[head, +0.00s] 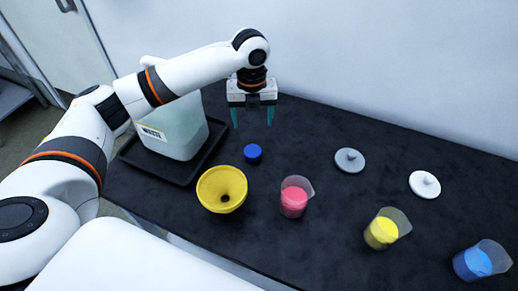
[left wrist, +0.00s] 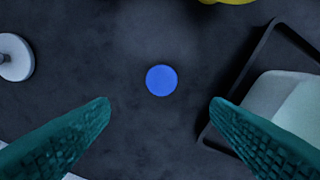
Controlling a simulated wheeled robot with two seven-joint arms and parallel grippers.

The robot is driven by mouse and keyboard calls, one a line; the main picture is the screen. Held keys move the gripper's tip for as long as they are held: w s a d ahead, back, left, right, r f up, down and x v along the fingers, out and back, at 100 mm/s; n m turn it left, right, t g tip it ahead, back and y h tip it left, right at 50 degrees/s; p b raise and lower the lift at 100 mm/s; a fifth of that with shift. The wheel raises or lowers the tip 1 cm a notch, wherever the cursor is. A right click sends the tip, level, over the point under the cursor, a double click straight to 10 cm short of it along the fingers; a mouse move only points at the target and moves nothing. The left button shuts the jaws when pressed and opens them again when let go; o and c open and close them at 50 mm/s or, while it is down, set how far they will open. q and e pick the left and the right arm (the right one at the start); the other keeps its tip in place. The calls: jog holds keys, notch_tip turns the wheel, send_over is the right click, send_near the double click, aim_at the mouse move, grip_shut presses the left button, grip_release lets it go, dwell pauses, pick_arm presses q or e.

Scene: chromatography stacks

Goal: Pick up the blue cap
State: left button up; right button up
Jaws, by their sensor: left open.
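In the left wrist view the blue cap (left wrist: 161,80) is near the middle, ahead of and between the two fingertips. My left gripper (head: 253,124) is open and empty above the table, with its teal fingers pointing down over the area just behind the cap. Its fingers (left wrist: 160,103) show wide apart in the left wrist view and do not touch the cap. My right gripper is not in view.
A yellow funnel (head: 209,202) stands in front of the cap. A large jug (head: 182,134) sits in a black tray (head: 134,160) at left. Beakers of pink (head: 294,197), yellow (head: 386,229) and blue (head: 480,260) stand to the right. Grey (head: 349,161) and white (head: 424,185) lids lie behind them.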

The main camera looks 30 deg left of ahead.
aim_at(252, 150)
pick_arm(q)
jog(key=f, duration=0.4)
jog(key=shift+s, duration=0.35)
notch_tip(252, 150, down, 2)
jog(key=shift+w+f, duration=0.1)
jog(key=shift+f, duration=0.5)
notch_tip(252, 150, down, 4)
jog(key=shift+a+f, duration=0.1)
jog(key=shift+f, duration=0.15)
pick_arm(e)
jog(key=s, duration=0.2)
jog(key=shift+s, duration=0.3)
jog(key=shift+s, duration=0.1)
pick_arm(q)
jog(key=shift+r, duration=0.1)
jog(key=c, duration=1)
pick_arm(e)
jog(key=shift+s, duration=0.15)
